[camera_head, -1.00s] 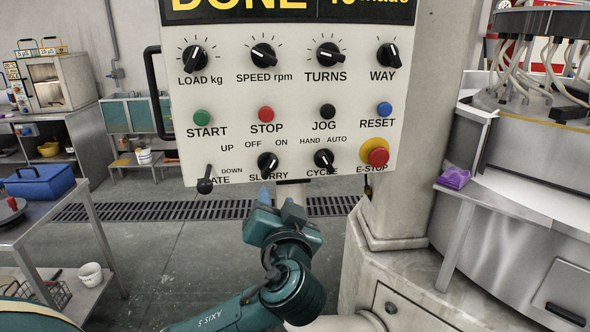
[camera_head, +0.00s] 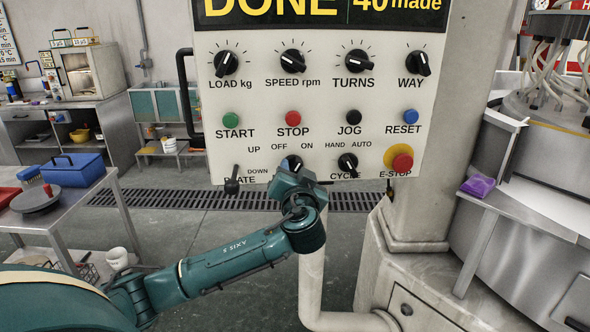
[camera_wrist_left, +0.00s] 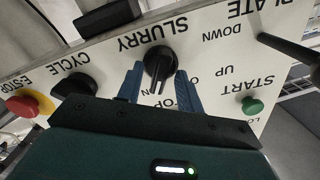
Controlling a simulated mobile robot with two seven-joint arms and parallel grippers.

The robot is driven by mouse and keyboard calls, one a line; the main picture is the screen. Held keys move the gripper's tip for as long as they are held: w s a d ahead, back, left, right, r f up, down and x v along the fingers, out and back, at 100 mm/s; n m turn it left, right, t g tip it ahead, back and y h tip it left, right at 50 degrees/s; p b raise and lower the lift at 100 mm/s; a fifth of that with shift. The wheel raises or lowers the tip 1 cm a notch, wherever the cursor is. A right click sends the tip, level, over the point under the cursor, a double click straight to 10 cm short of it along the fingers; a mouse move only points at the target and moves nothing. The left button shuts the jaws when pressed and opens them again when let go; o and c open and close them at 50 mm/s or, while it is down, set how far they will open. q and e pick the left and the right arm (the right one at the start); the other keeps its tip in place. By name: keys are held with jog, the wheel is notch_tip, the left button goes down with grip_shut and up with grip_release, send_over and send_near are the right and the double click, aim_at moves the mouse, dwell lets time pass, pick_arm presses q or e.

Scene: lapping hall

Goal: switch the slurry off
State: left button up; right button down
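The slurry knob (camera_wrist_left: 160,62) is a black rotary knob on the white control panel (camera_head: 215,115), at its lower middle. In the head view, my left gripper (camera_head: 297,178) is in front of the knob and hides most of it. In the left wrist view, the two blue fingers of my left gripper (camera_wrist_left: 159,80) stand on either side of the knob, apart, with narrow gaps. The knob's white mark points toward the panel's buttons, near the partly hidden ON label. My right gripper is not in view.
The CYCLE knob (camera_head: 348,163) and red E-STOP button (camera_head: 402,161) are right of the slurry knob. The PLATE lever (camera_head: 232,181) is to its left. A steel table (camera_head: 50,218) with a blue toolbox (camera_head: 72,170) stands at the left.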

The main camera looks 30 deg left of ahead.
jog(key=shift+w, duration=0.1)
pick_arm(q)
grip_shut()
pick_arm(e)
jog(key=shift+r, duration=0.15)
pick_arm(q)
jog(key=n+b, duration=1.2)
jog(key=b, duration=0.1)
jog(key=shift+a+f+b, duration=0.1)
jog(key=shift+a+b, duration=0.05)
jog(key=shift+b, duration=0.15)
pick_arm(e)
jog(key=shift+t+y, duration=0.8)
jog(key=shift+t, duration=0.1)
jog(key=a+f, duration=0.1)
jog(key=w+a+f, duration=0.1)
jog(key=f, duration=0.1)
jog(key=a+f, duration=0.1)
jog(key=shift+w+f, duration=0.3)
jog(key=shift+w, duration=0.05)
